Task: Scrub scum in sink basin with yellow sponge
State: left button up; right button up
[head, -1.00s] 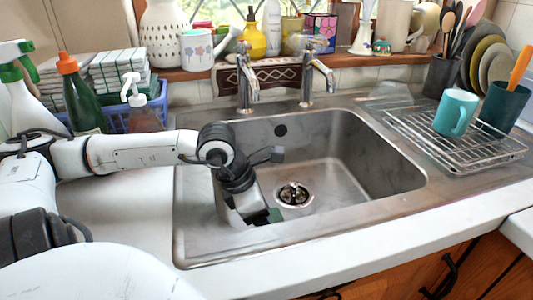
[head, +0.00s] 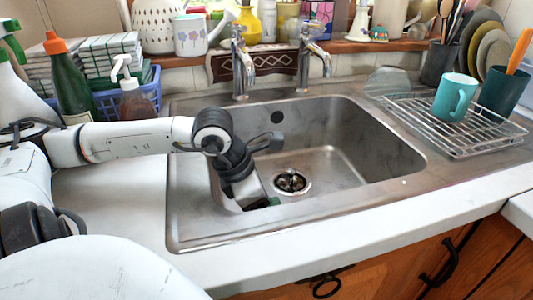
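The steel sink basin (head: 335,165) has grey smudges on its walls and floor, and a round drain (head: 291,182) in its floor. My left gripper (head: 262,203) reaches down into the basin's front left part, left of the drain. A small dark green patch (head: 273,201) shows at its tip; I cannot tell whether it is part of a sponge. No yellow sponge surface is visible. The finger ends are mostly hidden near the front rim, so their opening cannot be judged. My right gripper is not in view.
Two taps (head: 240,65) stand behind the basin. A wire rack (head: 455,125) with a teal mug (head: 455,97) is to the right. A green bottle (head: 74,85), a soap dispenser (head: 131,98) and a blue basket (head: 108,103) are at left. The front counter is clear.

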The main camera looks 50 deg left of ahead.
pick_arm(q)
jog(key=shift+w+a+f, duration=0.2)
jog(key=shift+a+f, duration=0.2)
jog(key=shift+a, duration=0.4)
jog(key=shift+s+d, duration=0.25)
jog(key=shift+d, duration=0.25)
jog(key=shift+s+d+b, duration=0.2)
jog(key=shift+d+b, duration=0.1)
jog(key=shift+d, duration=0.15)
jog(key=shift+w+a+r, duration=0.25)
jog(key=shift+w+a, duration=0.05)
jog(key=shift+a, duration=0.15)
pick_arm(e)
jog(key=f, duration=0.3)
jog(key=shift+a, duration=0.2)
pick_arm(q)
notch_tip(320, 180, up, 4)
jog(key=p, duration=0.3)
jog(key=shift+r, duration=0.25)
notch_tip(320, 180, up, 4)
jog(key=p, duration=0.3)
jog(key=shift+r, duration=0.3)
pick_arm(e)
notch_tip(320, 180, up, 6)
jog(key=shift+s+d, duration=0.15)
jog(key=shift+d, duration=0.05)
